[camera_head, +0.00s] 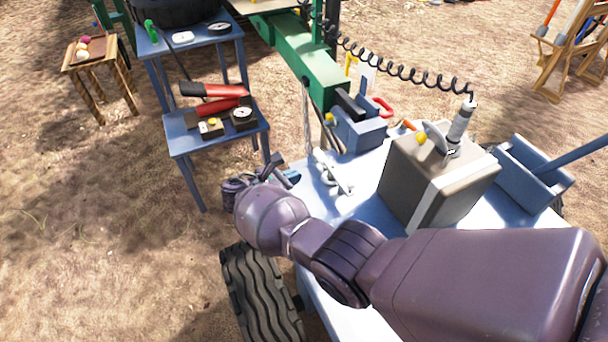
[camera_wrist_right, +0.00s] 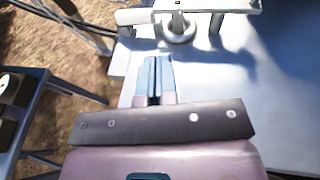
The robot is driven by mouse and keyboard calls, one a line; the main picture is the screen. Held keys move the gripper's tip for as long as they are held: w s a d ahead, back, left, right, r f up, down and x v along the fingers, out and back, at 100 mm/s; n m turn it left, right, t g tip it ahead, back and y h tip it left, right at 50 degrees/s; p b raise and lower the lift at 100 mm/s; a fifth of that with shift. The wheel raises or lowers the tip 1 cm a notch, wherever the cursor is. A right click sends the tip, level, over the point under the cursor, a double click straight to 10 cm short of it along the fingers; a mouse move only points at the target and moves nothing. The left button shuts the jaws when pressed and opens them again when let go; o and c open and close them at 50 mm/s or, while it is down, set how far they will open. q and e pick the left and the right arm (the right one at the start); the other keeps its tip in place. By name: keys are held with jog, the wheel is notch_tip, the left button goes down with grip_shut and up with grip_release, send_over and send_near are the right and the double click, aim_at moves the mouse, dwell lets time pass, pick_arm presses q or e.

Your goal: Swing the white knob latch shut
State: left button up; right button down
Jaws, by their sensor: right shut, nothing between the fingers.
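My right gripper (camera_head: 291,177) is at the cart's left edge, just left of the latch. Its blue fingers (camera_wrist_right: 153,78) are together and empty, pointing towards the latch's foot with a small gap. How far the latch is swung I cannot tell. My left gripper is out of view.
A grey box (camera_head: 405,180) with a coiled cable stands on the cart, right of the latch. A blue vise-like block (camera_head: 358,132) sits behind. A blue side table (camera_head: 190,146) with tools and gauges stands to the left. A tyre (camera_head: 262,290) is below my arm.

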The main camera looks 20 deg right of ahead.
jog(key=shift+w+v, duration=0.2)
jog(key=shift+v, duration=0.7)
jog(key=shift+w+v, duration=0.15)
jog(key=shift+v, duration=0.75)
jog(key=shift+w+v, duration=0.2)
jog(key=shift+v, duration=0.75)
jog(key=shift+a, duration=0.15)
